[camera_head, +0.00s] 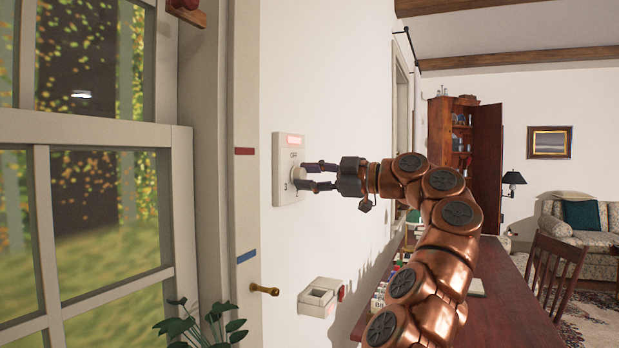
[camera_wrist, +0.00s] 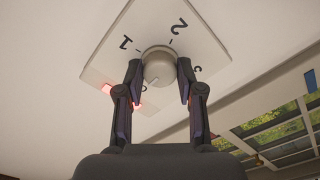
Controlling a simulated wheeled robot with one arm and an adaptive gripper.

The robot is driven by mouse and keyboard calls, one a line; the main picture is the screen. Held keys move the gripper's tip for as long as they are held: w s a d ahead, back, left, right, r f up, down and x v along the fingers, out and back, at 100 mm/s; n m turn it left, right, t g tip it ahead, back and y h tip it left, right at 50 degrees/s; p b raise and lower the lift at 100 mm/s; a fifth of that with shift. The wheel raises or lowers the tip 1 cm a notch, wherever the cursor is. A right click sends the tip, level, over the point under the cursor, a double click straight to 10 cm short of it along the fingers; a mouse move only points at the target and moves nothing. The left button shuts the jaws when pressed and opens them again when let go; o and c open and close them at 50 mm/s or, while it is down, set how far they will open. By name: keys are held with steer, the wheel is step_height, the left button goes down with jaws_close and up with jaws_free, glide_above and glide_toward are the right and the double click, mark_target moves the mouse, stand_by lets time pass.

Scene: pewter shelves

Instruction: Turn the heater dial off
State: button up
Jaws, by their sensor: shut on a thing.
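The heater dial (camera_head: 297,173) is a round, pale knob on a white wall plate (camera_head: 284,187) marked "OFF" above it. In the wrist view the knob (camera_wrist: 158,68) sits between my two fingertips, with "1" and "2" printed on the plate (camera_wrist: 205,45) around it. A lit red indicator (camera_head: 294,140) is at the plate's top; its red glow shows in the wrist view (camera_wrist: 136,103). My gripper (camera_head: 302,176) is shut on the knob, one finger on each side. I cannot tell which mark the knob points to.
A smaller wall box (camera_head: 321,297) with a red side button is below the plate. A plant (camera_head: 200,325) is at the bottom. A dark wooden table (camera_head: 495,300) is at right.

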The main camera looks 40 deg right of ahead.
steer(key=o, duration=1.2)
steer(key=shift+c, duration=0.2)
steer(key=v, duration=1.2)
